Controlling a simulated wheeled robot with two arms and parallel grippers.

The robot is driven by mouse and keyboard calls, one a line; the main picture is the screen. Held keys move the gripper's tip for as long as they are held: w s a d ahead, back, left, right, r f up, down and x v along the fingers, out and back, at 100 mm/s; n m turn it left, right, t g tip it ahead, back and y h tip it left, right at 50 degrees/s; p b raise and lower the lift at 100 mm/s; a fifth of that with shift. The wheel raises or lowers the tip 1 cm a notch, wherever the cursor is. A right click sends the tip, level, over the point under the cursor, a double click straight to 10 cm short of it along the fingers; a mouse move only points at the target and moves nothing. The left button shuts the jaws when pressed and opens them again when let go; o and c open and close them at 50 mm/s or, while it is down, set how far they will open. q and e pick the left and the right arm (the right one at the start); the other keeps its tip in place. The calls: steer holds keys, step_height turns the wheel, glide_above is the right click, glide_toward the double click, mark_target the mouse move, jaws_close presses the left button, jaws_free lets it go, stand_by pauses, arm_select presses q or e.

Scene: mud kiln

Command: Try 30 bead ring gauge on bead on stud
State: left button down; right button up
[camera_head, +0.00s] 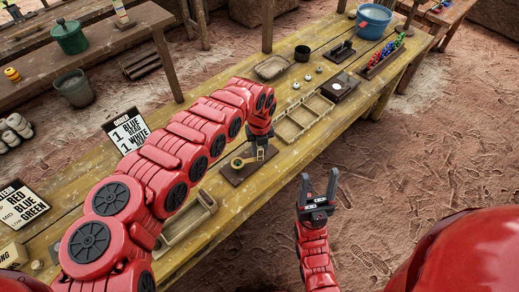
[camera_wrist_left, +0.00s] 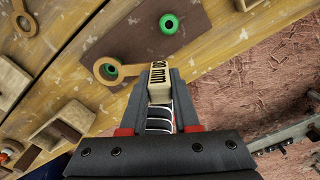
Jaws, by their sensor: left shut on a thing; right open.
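My left gripper (camera_head: 262,138) is over the brown board (camera_head: 231,175) and is shut on the labelled handle of the ring gauge (camera_wrist_left: 158,82). The gauge's wooden ring (camera_wrist_left: 97,66) lies to the left of the fingers in the left wrist view, with a green bead (camera_wrist_left: 109,70) showing inside it. I cannot tell whether the ring is around the bead or just above it. Another green bead (camera_wrist_left: 168,24) with a dark centre sits on the board. The stud is not clearly visible. My right gripper (camera_head: 320,188) is open and empty, off the table's front edge.
Wooden trays (camera_head: 303,118) lie along the yellow table to the right. Farther back are a dark cup (camera_head: 302,53), a blue bucket (camera_head: 373,21) and a rack of coloured beads (camera_head: 383,55). The floor in front is clear.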

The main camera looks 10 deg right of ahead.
arm_select(q)
steer(key=shift+b, duration=0.3)
stand_by(0.9)
steer(key=shift+f+b, duration=0.6)
steer(key=shift+b, duration=0.05)
stand_by(0.3)
steer(key=shift+r, duration=0.15)
stand_by(0.5)
steer(key=shift+r+p, duration=1.15)
steer(key=shift+r, duration=0.85)
